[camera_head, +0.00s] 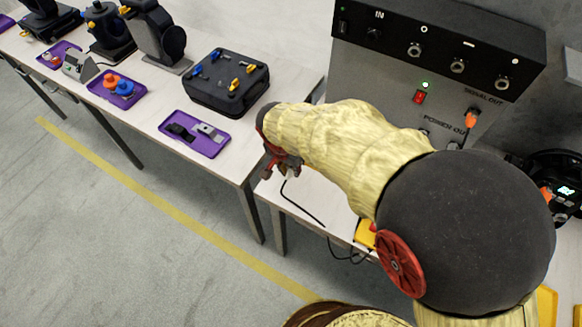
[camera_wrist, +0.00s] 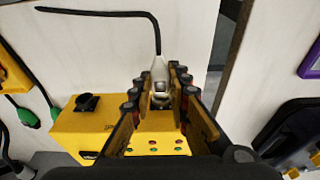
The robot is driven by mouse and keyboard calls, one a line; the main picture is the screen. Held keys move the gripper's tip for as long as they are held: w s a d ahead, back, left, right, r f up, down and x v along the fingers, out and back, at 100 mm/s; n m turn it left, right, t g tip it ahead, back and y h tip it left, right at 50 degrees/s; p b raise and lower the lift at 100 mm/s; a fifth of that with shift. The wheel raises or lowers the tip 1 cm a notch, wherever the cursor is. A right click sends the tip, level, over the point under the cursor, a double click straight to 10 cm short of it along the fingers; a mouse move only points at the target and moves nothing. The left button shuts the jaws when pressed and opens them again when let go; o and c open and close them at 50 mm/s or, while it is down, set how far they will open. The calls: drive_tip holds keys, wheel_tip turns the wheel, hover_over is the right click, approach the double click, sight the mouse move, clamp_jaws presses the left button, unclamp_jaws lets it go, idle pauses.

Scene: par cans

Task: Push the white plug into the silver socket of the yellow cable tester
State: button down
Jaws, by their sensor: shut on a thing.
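In the wrist view my gripper (camera_wrist: 160,82) is shut on the white plug (camera_wrist: 158,70), with a finger on each side. A black cable runs from the plug's back away across the white surface. The plug's front end points toward the yellow cable tester (camera_wrist: 80,132), which has a black socket on its left and several small red and green dots. A silvery part shows between the fingers at the tester's edge; I cannot tell whether it is the silver socket or whether the plug touches it. In the head view my gripper (camera_head: 283,165) hides the plug, and my arm covers most of the tester (camera_head: 365,234).
In the wrist view, green-ended connectors (camera_wrist: 27,117) on black cables lie at the left. In the head view, a grey panel box (camera_head: 395,85) stands behind my arm. A purple tray (camera_head: 213,147) and a black case (camera_head: 228,85) rest on the white table to the left.

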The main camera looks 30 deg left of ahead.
drive_tip(key=shift+w, duration=1)
idle(2.0)
drive_tip(key=c, duration=1.7)
unclamp_jaws()
drive_tip(key=shift+o, duration=0.4)
drive_tip(key=v, duration=1.2)
